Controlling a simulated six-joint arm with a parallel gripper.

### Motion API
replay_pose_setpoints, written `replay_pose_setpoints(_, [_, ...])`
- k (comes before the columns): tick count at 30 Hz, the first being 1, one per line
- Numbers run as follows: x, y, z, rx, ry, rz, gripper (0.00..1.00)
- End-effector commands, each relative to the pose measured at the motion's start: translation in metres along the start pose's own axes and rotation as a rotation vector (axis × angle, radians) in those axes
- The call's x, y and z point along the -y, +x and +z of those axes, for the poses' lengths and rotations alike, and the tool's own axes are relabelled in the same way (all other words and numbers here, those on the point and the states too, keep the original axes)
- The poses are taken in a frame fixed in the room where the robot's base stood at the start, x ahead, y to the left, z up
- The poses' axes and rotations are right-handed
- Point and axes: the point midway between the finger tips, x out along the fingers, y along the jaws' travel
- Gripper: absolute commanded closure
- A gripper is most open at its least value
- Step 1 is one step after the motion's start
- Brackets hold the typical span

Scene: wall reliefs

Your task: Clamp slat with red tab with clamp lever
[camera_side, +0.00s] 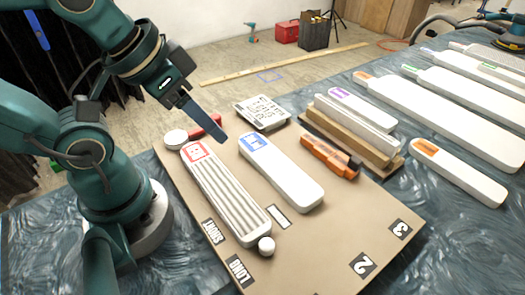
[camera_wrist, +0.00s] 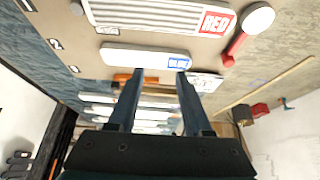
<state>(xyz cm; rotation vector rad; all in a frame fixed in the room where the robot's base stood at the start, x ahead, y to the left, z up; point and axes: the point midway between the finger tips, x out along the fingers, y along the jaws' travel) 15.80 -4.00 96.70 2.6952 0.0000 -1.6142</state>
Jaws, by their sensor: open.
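The slat with the red tab (camera_side: 228,198) is white and ribbed, and lies on the tan board. Its red tab (camera_side: 196,151) is at the far end; it also shows at the top of the wrist view (camera_wrist: 155,14). The red clamp lever (camera_side: 208,128) lies just past that end, beside a white round knob (camera_side: 176,138). In the wrist view the lever (camera_wrist: 236,46) points away from the slat, not across it. My gripper (camera_side: 224,138) is above the board near the lever and the blue-tab slat; its fingers (camera_wrist: 161,75) are apart and empty.
A smooth white slat with a blue tab (camera_side: 282,172) lies right of the ribbed one. An orange tool (camera_side: 330,156), a printed card (camera_side: 262,112) and a wooden holder with slats (camera_side: 352,135) stand beyond it. A second white knob (camera_side: 266,246) is at the ribbed slat's near end.

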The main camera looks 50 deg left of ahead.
Motion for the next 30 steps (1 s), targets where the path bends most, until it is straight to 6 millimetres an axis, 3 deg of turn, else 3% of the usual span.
replay_pose_setpoints(1, [0.000,0.000,0.000,0.000,0.000,0.000,0.50])
replay_pose_setpoints(2, [0.000,0.000,0.000,0.000,0.000,0.000,0.39])
replay_pose_setpoints(3, [0.000,0.000,0.000,0.000,0.005,0.000,0.36])
replay_pose_setpoints(8, [0.000,-0.001,-0.001,0.001,0.118,0.000,0.36])
replay_pose_setpoints(16, [0.013,-0.005,-0.035,0.047,0.533,-0.020,0.36])
replay_pose_setpoints(24, [0.064,0.025,-0.071,0.228,0.840,0.013,0.36])
replay_pose_setpoints(30, [0.115,0.061,-0.076,0.355,0.915,0.099,0.36])
